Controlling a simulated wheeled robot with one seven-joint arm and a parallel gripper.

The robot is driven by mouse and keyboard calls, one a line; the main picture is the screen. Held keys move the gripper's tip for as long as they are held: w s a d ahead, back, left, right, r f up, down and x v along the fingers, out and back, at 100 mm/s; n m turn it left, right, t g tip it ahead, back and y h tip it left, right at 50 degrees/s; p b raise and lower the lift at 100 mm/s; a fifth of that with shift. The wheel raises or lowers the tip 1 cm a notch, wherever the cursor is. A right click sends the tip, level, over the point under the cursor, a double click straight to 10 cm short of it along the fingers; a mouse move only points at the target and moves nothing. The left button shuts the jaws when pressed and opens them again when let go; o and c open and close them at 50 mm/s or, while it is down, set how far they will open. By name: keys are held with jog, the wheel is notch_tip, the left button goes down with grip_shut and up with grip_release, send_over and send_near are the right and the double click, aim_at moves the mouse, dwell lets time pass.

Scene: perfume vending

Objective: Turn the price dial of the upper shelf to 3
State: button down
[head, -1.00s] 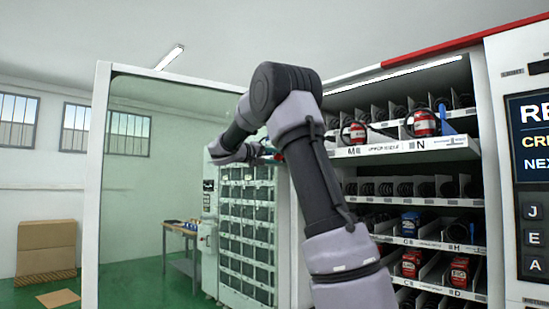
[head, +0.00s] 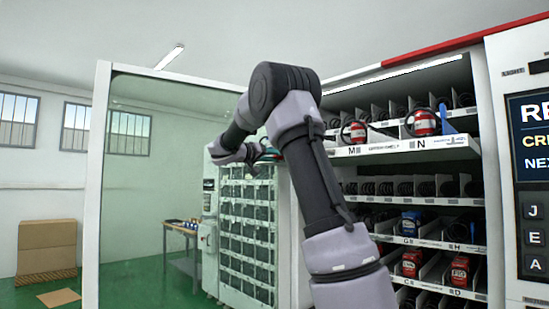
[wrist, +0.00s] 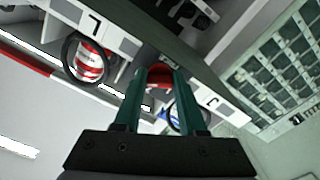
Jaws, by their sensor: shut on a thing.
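The upper shelf (head: 400,148) has a white front strip with letters M and N in the head view. My gripper (wrist: 160,76) points at a white lettered shelf strip (wrist: 127,45) in the wrist view. Its two green fingers are shut on a small red rounded thing (wrist: 159,74) at the strip, which looks like the price dial. The fingers cover most of it, so the number it is set to cannot be read.
A red can (wrist: 88,62) in a black coil and a blue item (wrist: 173,114) sit close on either side of my fingers. The open glass door (head: 103,190) stands left of my arm. A keypad panel (head: 532,200) is at the right.

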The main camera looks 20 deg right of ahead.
jog(key=shift+f, duration=0.1)
jog(key=shift+c, duration=2.4)
grip_release()
jog(key=v, duration=1)
jog(key=shift+a, duration=0.4)
jog(key=shift+s, duration=0.15)
